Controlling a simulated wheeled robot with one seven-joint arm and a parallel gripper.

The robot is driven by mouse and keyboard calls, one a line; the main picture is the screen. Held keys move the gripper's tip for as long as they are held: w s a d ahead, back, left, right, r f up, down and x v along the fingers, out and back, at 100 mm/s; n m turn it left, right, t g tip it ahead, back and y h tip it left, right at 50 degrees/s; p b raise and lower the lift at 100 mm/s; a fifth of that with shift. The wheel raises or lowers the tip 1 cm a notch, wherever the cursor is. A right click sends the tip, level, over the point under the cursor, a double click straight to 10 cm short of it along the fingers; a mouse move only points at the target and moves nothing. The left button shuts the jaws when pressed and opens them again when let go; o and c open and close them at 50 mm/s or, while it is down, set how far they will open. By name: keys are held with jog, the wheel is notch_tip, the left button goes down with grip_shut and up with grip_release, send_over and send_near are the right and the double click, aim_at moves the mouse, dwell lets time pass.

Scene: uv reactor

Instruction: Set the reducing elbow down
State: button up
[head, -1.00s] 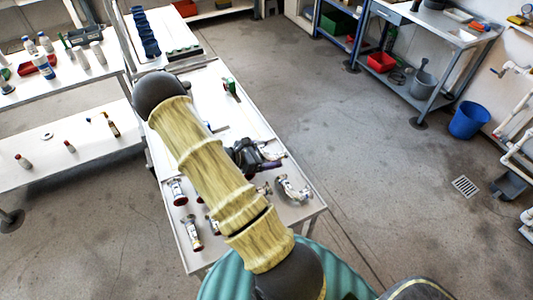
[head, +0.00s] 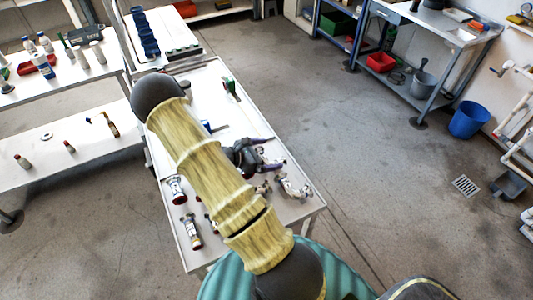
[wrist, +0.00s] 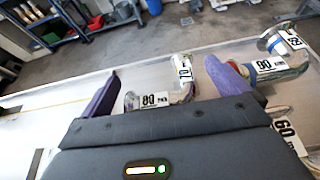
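My gripper (wrist: 165,88) is open. Its two purple fingers stand wide apart in the wrist view, and in the head view the gripper (head: 272,154) is low over the table. A small metal elbow with white number labels, seemingly the reducing elbow (wrist: 182,92), sits between the fingers in the wrist view. It appears to rest on the table, with space between it and both fingers. My gripper body hides part of its near side. In the head view it is mostly hidden around the fingers.
A larger labelled elbow (head: 295,188) lies close beside my right finger, also in the wrist view (wrist: 280,68). Other fittings (head: 191,232) stand on the white table (head: 305,212) near its front edge. A green-handled part (head: 231,87) lies farther back.

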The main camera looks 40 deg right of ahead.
jog(key=shift+s+a+f, duration=0.2)
jog(key=shift+f, duration=0.35)
jog(key=shift+w+r+p, duration=0.15)
jog(key=shift+r+p, duration=0.4)
jog(key=b+v, duration=0.2)
jog(key=v, duration=1)
jog(key=shift+d+r, duration=0.15)
jog(key=shift+r, duration=0.1)
jog(key=shift+w, duration=0.1)
jog(key=s+a+r+m+t+y, duration=0.2)
jog(key=s+a+r+m+y, duration=0.2)
jog(key=a+r+m+y, duration=0.1)
jog(key=s+a+r+m+t+y, duration=0.3)
jog(key=s+a+r+m+y, duration=0.2)
jog(key=a+m+y, duration=0.3)
jog(key=shift+s+a+m+t, duration=0.35)
jog(key=shift+a+m, duration=0.55)
jog(key=shift+m, duration=0.2)
jog(key=shift+r, duration=0.15)
